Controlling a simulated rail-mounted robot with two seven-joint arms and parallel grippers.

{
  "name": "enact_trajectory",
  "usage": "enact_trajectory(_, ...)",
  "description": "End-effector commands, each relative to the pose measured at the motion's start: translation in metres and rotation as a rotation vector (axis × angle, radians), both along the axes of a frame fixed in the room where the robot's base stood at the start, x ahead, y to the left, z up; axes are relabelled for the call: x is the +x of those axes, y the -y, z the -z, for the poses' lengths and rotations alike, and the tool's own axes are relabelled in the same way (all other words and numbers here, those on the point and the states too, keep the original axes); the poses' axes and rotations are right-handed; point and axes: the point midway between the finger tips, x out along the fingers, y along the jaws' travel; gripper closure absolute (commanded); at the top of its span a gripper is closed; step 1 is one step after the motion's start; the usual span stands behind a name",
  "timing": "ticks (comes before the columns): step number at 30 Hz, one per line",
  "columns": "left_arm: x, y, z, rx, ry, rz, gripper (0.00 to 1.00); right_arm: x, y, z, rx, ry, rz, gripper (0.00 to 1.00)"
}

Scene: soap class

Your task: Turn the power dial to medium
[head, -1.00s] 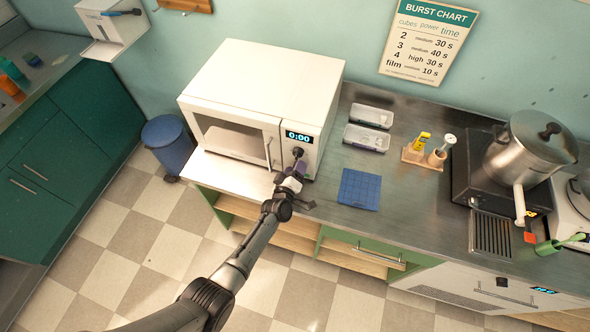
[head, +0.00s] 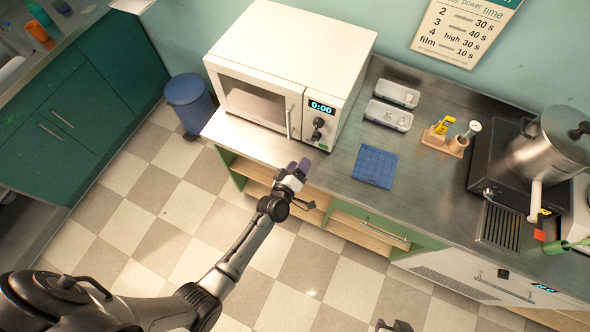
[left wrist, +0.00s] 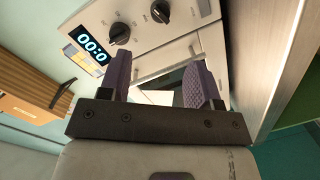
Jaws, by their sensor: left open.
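The white microwave (head: 290,40) stands on the counter, its display (head: 321,107) reading 0:00. Two dark dials sit one above the other on its panel: an upper dial (head: 319,123) and a lower dial (head: 316,136). The left wrist view shows the dial nearer the display (left wrist: 118,33) and the farther dial (left wrist: 160,11); their markings are too small to read. My left gripper (head: 298,167) is open and empty, in front of and below the panel, apart from both dials. Its purple fingers (left wrist: 160,82) show spread in the wrist view. A dark tip at the bottom edge seems to be my right gripper (head: 393,326), mostly cut off.
A blue gridded mat (head: 375,166) and two clear trays, one nearer (head: 388,115) and one farther (head: 397,93), lie right of the microwave. A wooden holder (head: 445,142) and a steel pot (head: 548,145) stand farther right. Open shelves (head: 262,182) are below the counter.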

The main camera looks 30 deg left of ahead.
Motion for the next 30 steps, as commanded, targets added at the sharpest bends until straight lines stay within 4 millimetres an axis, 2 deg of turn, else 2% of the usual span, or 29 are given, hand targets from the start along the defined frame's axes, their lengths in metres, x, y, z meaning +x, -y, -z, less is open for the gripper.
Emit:
enact_trajectory(3, -0.013, 0.0, -0.001, 0.0, -0.001, -0.001, 0.43, 0.0, 0.001, 0.0, -0.004, 0.0, -0.002, 0.57)
enact_trajectory(9, -0.023, 0.0, -0.002, 0.0, 0.0, 0.0, 0.43, 0.0, 0.003, 0.0, -0.009, 0.0, -0.006, 0.57)
enact_trajectory(30, -0.024, 0.001, -0.001, 0.02, -0.008, 0.008, 0.43, 0.0, 0.0, 0.0, 0.0, 0.0, 0.0, 0.57)
